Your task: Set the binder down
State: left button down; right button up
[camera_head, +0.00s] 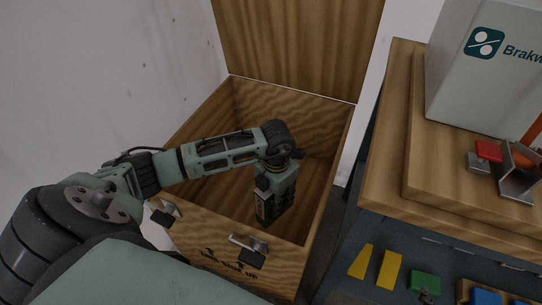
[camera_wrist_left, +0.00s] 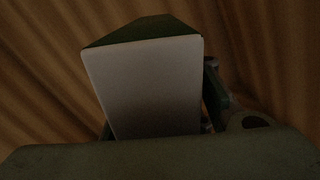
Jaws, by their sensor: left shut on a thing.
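My left gripper (camera_head: 268,200) reaches down inside an open wooden crate (camera_head: 318,218), near its front wall. In the left wrist view the binder (camera_wrist_left: 148,85) stands in front of the gripper as a pale grey block, with a dark green cover along its far edge. The gripper is shut on the binder; one dark finger (camera_wrist_left: 222,100) shows at its right side. In the head view the gripper and arm mostly hide the binder. I cannot tell whether it touches the crate floor. My right gripper is not in view.
The crate's lid (camera_head: 295,40) stands raised at the back. Latches (camera_head: 248,246) sit on the front wall. To the right, a wooden bench (camera_head: 395,135) bears a grey Brakw-labelled machine (camera_head: 480,90) and a red-topped clamp (camera_head: 487,152). The crate's rear floor looks clear.

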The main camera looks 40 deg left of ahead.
pick_arm(q)
notch_tip(320, 180, down, 3)
jog(key=shift+f+b, duration=0.1)
jog(key=shift+b, duration=0.25)
notch_tip(320, 180, down, 4)
jog(key=shift+r+b, duration=0.1)
jog(key=shift+b, duration=0.5)
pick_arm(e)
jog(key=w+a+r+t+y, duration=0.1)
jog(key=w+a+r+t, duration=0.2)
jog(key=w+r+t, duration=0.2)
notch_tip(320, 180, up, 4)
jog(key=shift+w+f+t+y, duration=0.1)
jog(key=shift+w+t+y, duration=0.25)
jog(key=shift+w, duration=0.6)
pick_arm(q)
jog(key=shift+f, duration=0.2)
jog(key=c, duration=1.2)
grip_release()
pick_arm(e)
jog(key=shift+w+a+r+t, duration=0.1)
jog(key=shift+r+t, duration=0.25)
